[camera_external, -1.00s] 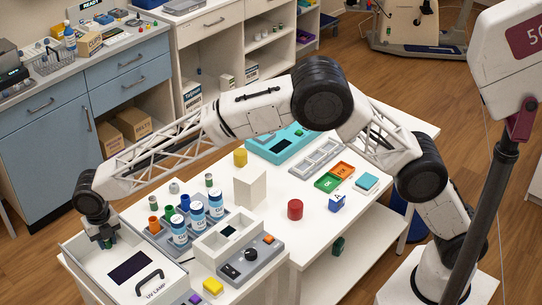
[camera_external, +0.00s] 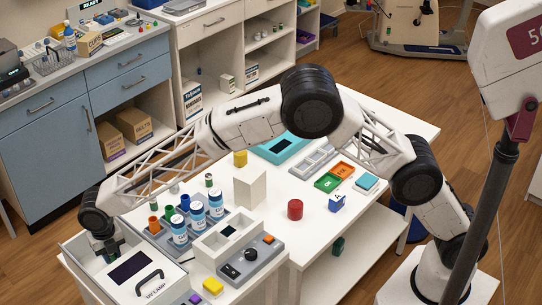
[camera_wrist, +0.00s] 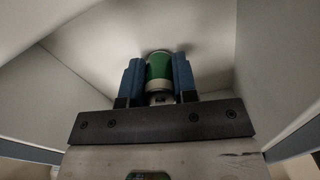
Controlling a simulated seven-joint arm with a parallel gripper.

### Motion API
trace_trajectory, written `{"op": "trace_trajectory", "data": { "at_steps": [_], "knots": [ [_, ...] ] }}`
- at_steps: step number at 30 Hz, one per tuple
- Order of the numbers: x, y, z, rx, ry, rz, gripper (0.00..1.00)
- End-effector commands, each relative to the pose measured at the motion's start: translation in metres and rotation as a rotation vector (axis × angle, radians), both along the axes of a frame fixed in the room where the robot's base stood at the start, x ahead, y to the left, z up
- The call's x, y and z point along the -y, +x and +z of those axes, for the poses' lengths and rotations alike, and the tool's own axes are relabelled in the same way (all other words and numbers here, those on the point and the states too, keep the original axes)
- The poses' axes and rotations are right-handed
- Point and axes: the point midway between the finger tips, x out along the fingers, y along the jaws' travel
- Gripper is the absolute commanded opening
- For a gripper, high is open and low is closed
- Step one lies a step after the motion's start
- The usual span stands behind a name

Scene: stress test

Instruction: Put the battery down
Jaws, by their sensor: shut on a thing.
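The battery (camera_wrist: 159,68) is a small cylinder with a green body and pale ends. In the wrist view it sits between the two blue fingers of my gripper (camera_wrist: 158,75), which is shut on it. In the external view my gripper (camera_external: 110,252) is at the back left inside the open white UV lamp box (camera_external: 160,288), and the battery is hard to make out there. In the wrist view pale box walls surround the fingers. The battery's far end is close to a pale surface; I cannot tell whether it touches.
Right of the box stands a grey rack (camera_external: 160,238) with blue-labelled bottles (camera_external: 197,213) and small cylinders. A white tray (camera_external: 222,240), a control panel with a knob (camera_external: 250,262) and a beige block (camera_external: 250,187) stand further right. The box has a dark panel (camera_external: 130,267) and a black handle (camera_external: 150,283).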

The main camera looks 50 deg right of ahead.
Motion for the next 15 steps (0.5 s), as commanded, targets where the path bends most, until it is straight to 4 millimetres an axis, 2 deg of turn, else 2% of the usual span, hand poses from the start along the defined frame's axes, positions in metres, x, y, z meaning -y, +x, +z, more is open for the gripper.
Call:
{"op": "trace_trajectory", "data": {
  "at_steps": [15],
  "knots": [
    [-0.0001, 0.0001, -0.0065, 0.000, 0.000, 0.000, 0.03]
  ]
}}
